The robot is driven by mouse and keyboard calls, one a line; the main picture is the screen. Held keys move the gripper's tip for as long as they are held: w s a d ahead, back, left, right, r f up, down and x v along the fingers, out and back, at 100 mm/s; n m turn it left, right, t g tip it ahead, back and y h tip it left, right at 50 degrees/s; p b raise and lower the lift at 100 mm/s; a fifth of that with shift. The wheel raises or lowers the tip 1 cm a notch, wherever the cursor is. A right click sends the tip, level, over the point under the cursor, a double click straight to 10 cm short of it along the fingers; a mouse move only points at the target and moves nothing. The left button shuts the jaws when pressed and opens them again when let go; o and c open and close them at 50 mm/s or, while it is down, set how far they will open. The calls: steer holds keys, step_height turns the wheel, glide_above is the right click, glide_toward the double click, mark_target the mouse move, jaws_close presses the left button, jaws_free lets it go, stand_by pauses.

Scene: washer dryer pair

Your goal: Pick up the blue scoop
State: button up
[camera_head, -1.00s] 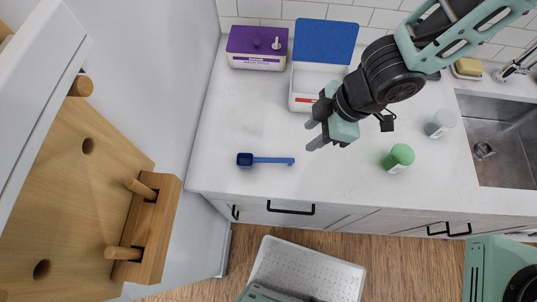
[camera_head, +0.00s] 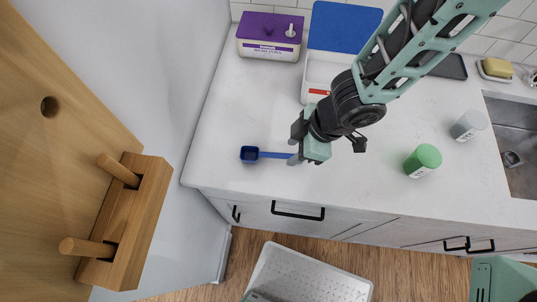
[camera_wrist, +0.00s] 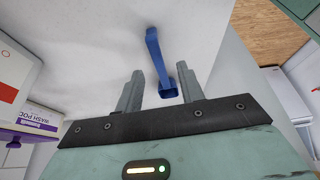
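The blue scoop (camera_head: 250,154) lies on the white counter near its front edge, bowl to the left and handle pointing right in the head view. My gripper (camera_head: 294,146) is at the handle's right end, which its fingers partly cover. In the wrist view the scoop (camera_wrist: 154,48) shows between the two spread fingers of my gripper (camera_wrist: 160,68), with its bowl toward the palm. The fingers are open and hold nothing. I cannot tell the exact height between fingertips and handle.
A purple-lidded wash pod box (camera_head: 269,36) and a white box with an open blue lid (camera_head: 341,33) stand at the back. The counter around the scoop is clear.

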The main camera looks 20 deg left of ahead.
steer(key=shift+x, duration=1.45)
jaws_close()
steer(key=shift+r, duration=0.1)
step_height(320, 180, up, 10)
steer(key=p, duration=0.5)
